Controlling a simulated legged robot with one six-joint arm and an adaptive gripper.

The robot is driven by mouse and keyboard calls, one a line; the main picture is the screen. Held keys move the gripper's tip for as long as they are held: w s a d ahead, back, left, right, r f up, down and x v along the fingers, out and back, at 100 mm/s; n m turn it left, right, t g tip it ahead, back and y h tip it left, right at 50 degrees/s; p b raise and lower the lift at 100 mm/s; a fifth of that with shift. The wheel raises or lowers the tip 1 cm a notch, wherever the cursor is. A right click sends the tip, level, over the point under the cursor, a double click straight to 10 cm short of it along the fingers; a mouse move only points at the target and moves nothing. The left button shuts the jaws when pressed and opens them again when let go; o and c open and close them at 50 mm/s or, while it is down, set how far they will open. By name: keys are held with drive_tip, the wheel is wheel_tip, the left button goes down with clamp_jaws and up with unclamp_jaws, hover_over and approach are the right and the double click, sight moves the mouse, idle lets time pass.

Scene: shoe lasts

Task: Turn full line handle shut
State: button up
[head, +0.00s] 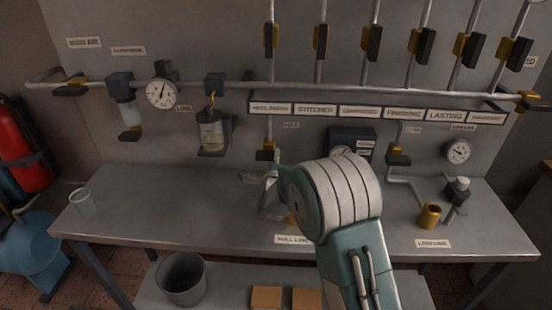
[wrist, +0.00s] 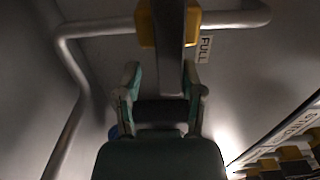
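In the wrist view, a dark bar-shaped handle (wrist: 169,50) runs from a yellow valve body (wrist: 147,24) on a grey pipe, beside a label reading FULL (wrist: 204,49). My gripper (wrist: 161,76) is open. Its two fingers stand either side of the handle's near end, which lies closer to the right finger. I cannot tell whether either finger touches it. In the head view, my gripper (head: 268,188) is above the bench, partly hidden by my arm. A label that seems to read FULL LINE (head: 292,239) is on the bench front; the handle is mostly hidden there.
A long pipe (head: 230,87) with gauges and several yellow valves crosses the wall behind. A bin (head: 181,280) stands below. The bench's left half is mostly clear.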

sight(270, 147)
drive_tip(key=shift+r, duration=0.3)
wheel_tip(270, 147, up, 10)
drive_tip(key=shift+w+f, duration=0.1)
drive_tip(key=shift+f, duration=0.1)
idle(0.4)
drive_tip(key=shift+s+a+f+n, duration=0.15)
drive_tip(key=shift+s+f+n, duration=0.1)
drive_tip(key=shift+n, duration=0.05)
drive_tip(key=s+a+f+n, duration=0.2)
drive_tip(key=s+f+n, duration=0.5)
drive_tip(key=s+n, duration=0.5)
drive_tip(key=w+n, duration=0.1)
drive_tip(key=w, duration=0.5)
drive_tip(key=w+n, duration=0.1)
drive_tip(key=w, duration=0.5)
drive_tip(key=shift+w, duration=0.2)
